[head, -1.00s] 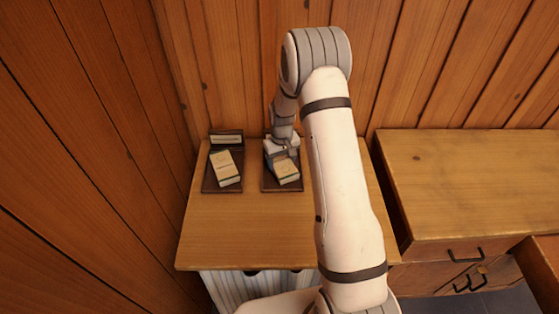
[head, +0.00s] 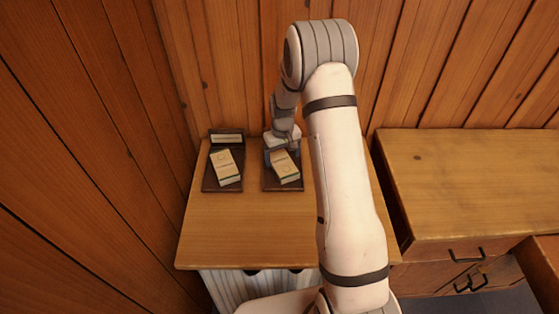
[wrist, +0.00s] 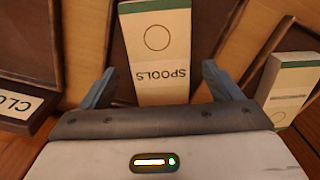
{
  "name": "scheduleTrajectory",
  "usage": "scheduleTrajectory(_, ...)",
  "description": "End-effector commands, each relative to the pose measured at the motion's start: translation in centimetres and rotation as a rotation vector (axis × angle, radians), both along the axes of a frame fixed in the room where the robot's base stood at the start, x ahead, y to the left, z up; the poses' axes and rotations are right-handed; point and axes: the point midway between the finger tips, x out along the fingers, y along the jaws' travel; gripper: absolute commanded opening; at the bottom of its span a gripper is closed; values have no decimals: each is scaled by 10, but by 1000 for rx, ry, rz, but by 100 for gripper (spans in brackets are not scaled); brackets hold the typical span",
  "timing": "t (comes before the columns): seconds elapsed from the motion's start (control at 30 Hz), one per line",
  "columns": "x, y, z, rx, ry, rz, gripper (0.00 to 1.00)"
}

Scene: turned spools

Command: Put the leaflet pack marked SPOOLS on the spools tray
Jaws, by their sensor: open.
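The pack marked SPOOLS (wrist: 160,75) is cream with a green band and a printed circle. It lies on a dark tray (wrist: 208,20), the middle one in the head view (head: 271,186), where the pack (head: 286,167) lies slightly askew. My gripper (wrist: 158,74) is open, its fingers on either side of the pack's near end with gaps. In the head view my gripper (head: 282,152) is at the pack's back end. This tray's label is hidden, so I cannot tell whether it is the spools tray.
A similar pack (head: 227,167) lies on the left tray (head: 209,184), which has a label plate at its back. Another tray (wrist: 30,35), with a label starting "CLO" (wrist: 18,104), is beside the middle one. The table front (head: 245,230) is clear. A wooden wall stands close on the left.

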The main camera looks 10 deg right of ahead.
Motion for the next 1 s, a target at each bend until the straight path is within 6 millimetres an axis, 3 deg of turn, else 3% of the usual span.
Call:
scheduleTrajectory(0.3,0,0,68,0,-4,-1,85)
scheduleTrajectory(0.63,-6,-1,106,0,-10,-6,85)
scheduleTrajectory(0.77,-28,-1,138,0,-36,-23,85)
scheduleTrajectory(1.0,-99,-2,206,3,-102,-73,85)
